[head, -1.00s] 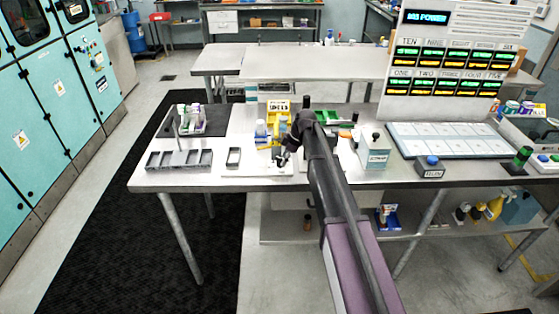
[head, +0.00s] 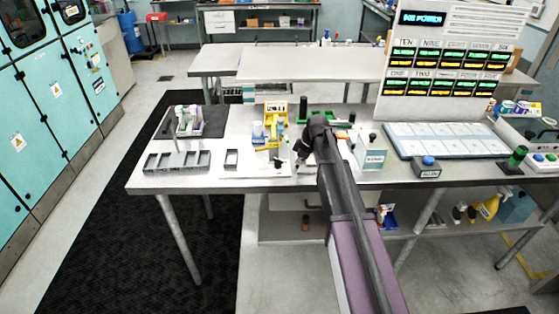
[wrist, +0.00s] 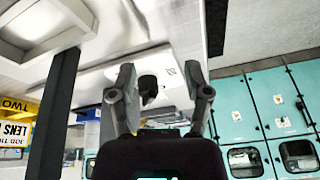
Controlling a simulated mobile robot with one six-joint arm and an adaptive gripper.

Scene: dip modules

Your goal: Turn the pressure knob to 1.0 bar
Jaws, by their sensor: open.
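A small black knob (wrist: 148,85) stands on a white plate (wrist: 165,72) in the wrist view. I take it to be the pressure knob, but no scale or pressure reading is legible. My gripper (wrist: 162,82) is open, with one finger on each side of the knob in the picture. The knob is nearer the left finger, and I see no contact. In the head view my gripper (head: 302,152) is low over the workbench (head: 220,183), right of the yellow rack.
A yellow rack (head: 275,112) with small bottles stands left of my gripper. A labelled box (head: 371,158) stands close to its right. A compartment tray (head: 177,170) and a small frame (head: 231,167) lie further left. A button box (head: 427,168) and a display board (head: 450,75) are right.

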